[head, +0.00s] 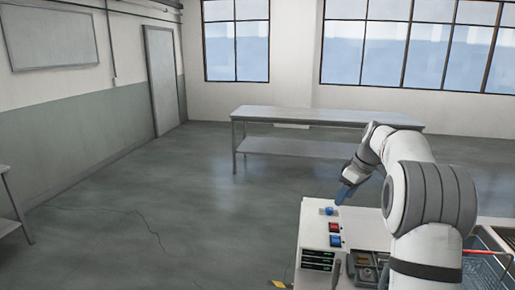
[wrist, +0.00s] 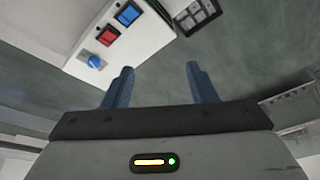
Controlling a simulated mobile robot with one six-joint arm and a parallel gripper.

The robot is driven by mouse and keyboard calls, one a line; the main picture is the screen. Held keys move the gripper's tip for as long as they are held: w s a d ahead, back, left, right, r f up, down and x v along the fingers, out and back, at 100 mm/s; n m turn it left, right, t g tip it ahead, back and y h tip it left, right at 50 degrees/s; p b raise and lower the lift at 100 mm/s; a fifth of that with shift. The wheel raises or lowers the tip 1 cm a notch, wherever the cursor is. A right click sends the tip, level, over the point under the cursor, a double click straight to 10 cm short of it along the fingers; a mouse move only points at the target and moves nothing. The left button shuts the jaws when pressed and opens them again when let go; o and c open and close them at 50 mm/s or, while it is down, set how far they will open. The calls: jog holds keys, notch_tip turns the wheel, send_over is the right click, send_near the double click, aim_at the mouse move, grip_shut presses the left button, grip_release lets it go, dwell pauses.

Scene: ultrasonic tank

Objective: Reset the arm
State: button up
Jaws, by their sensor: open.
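My gripper (wrist: 160,80) is open, with nothing between its two blue fingers in the wrist view. In the head view my gripper (head: 343,194) hangs from my bent white arm above the left end of a white machine (head: 312,232). The machine has a blue knob (head: 329,211), a red switch (head: 334,227) and a blue switch (head: 335,241) on its panel. In the wrist view the blue knob (wrist: 95,62), red switch (wrist: 108,35) and blue switch (wrist: 128,14) lie up and left of the fingers. A gap shows between fingers and panel there.
A long metal table (head: 300,117) stands at the back below the windows. A wire basket (head: 480,270) with a red-handled item (head: 480,252) sits at the right, partly behind my arm. The grey floor (head: 130,220) is open on the left.

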jog(key=s+a+m+h+b, duration=0.1)
jog(key=s+a, duration=0.2)
jog(key=s, duration=0.2)
jog(key=s+a+m+b, duration=0.1)
jog(key=s+a+m, duration=0.15)
jog(key=s, duration=0.25)
jog(key=s+a+f+m+b, duration=0.1)
jog(key=s+f, duration=0.3)
jog(key=s, duration=0.5)
jog(key=s+a+f+m+h+b, duration=0.1)
jog(key=s+a+f+m+b, duration=0.1)
jog(key=s, duration=0.7)
jog(key=s+a+f+m+b, duration=0.2)
jog(key=s+f, duration=0.4)
jog(key=s, duration=0.3)
jog(key=shift+s+a+f+t+h, duration=0.3)
jog(key=shift+a+h, duration=0.1)
jog(key=shift+a, duration=0.25)
